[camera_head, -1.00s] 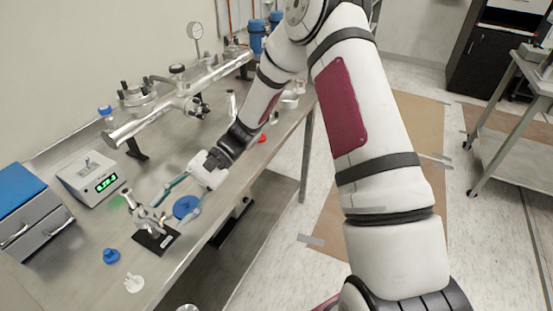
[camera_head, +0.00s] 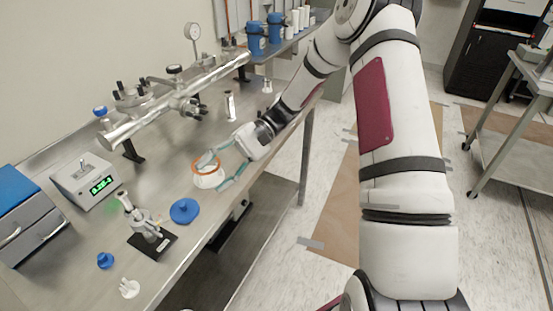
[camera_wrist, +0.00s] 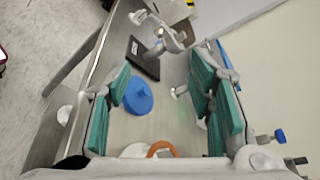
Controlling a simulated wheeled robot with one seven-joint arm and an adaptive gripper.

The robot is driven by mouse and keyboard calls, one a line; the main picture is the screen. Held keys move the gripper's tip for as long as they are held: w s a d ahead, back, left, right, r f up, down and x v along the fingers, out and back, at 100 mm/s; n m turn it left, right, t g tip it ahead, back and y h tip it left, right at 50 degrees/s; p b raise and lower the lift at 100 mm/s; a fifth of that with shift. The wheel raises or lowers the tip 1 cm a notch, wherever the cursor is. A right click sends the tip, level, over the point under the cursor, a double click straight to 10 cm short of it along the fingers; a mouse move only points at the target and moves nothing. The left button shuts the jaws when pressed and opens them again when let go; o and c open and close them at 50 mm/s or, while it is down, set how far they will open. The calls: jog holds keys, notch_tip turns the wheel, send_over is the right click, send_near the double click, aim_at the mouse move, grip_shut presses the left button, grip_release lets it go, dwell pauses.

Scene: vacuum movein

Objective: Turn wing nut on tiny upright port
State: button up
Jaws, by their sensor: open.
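A small metal upright port with clamp-like fittings (camera_head: 146,222) stands on a black base plate (camera_head: 165,241) near the table's front edge. It also shows at the top of the wrist view (camera_wrist: 162,38). Its wing nut is too small to make out clearly. My gripper (camera_head: 222,168) is open and empty, with teal finger pads spread apart. It is behind and to the right of the port, clear of it, by a white part with an orange ring (camera_head: 207,178). In the wrist view the open fingers (camera_wrist: 165,90) frame the table, with the port beyond them.
A blue disc cap (camera_head: 184,211) lies beside the black base. A smaller blue cap (camera_head: 105,260) and a white piece (camera_head: 129,288) lie in front. A box with a green display (camera_head: 86,180) stands left. A long metal manifold (camera_head: 165,108) runs behind.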

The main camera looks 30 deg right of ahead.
jog(key=s+d+r+n+t+h+p, duration=0.3)
jog(key=s+d+r+t+h+p, duration=0.1)
jog(key=s+r+h, duration=0.9)
jog(key=shift+s+d+r, duration=0.2)
jog(key=shift+s+r, duration=2)
jog(key=shift+s, duration=1.55)
